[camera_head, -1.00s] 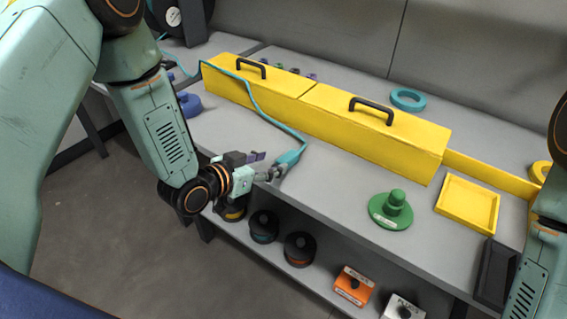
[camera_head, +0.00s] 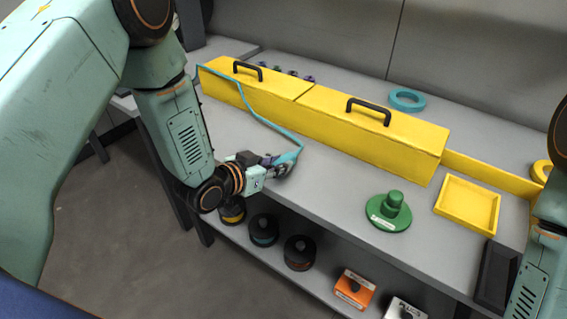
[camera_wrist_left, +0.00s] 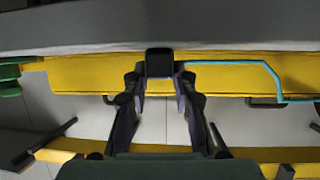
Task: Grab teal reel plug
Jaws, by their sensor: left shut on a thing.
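The teal reel plug (camera_head: 291,157) is at the front part of the grey bench, left of centre, with its teal cable (camera_head: 262,120) running back over the yellow box. My left gripper (camera_head: 279,168) is at the plug, shut on it, and its fingers cover part of the plug. In the left wrist view, my left gripper (camera_wrist_left: 160,75) has a dark block (camera_wrist_left: 159,61) between its fingertips, and the teal cable (camera_wrist_left: 235,62) runs off to the right. My right gripper is out of view; only part of my right arm shows at the right edge.
The long yellow box (camera_head: 375,130) with black handles stands behind the plug. A green stepped part (camera_head: 390,212), a yellow tray (camera_head: 467,204) and a teal ring (camera_head: 407,100) are to the right. Dark reels (camera_head: 263,229) sit on the shelf below. The bench between plug and green part is clear.

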